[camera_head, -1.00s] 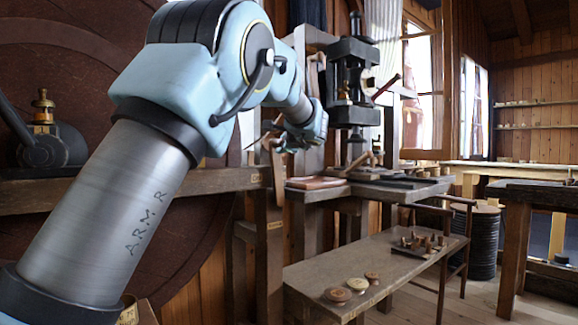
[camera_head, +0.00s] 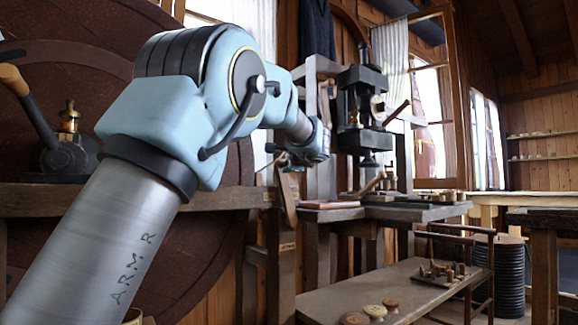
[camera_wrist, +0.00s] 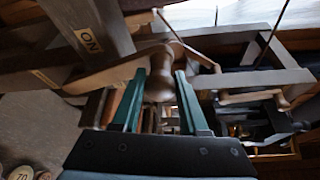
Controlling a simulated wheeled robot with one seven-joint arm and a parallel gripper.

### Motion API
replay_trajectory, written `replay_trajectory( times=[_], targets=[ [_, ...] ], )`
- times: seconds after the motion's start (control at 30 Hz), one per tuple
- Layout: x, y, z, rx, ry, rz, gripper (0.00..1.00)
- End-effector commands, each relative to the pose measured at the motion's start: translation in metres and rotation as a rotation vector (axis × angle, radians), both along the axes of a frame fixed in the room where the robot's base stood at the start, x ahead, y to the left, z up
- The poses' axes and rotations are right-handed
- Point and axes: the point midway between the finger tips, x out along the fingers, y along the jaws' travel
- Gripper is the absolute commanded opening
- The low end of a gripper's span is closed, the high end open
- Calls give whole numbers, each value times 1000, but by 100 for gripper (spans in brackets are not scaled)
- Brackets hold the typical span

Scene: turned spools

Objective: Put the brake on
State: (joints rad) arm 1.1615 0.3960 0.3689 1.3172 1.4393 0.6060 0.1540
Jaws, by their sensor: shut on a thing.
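In the wrist view my gripper (camera_wrist: 160,82) has its two green fingers on either side of a turned wooden handle (camera_wrist: 159,62) and is shut on it. The handle joins a pale wooden lever (camera_wrist: 108,74), which I take to be the brake lever. A dark wooden post or beam beside it carries a label (camera_wrist: 88,40) that reads "ON", upside down in this view. A second label (camera_wrist: 44,78) is too blurred to read. In the head view my gripper (camera_head: 283,158) is small, at the upper end of the wooden lever (camera_head: 288,200), by a labelled post.
A bench (camera_head: 410,283) with round wooden pieces (camera_head: 375,310) and a small tray of spools (camera_head: 440,272) stands in front. A worktable (camera_head: 390,213) with a black machine (camera_head: 360,100) is behind. A large dark wheel (camera_head: 215,250) is behind my arm.

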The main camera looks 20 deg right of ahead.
Motion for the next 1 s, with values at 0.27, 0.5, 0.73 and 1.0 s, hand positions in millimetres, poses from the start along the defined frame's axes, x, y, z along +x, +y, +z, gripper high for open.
replay_trajectory(
  times=[0.27, 0.5, 0.73, 1.0],
  targets=[
    [1, 2, -4, 1, 6, 8, 61],
    [1, 2, -3, 1, 4, 6, 73],
    [-8, 2, -2, 0, 4, 3, 73],
    [-56, 12, 2, 0, 4, 1, 73]
  ],
)
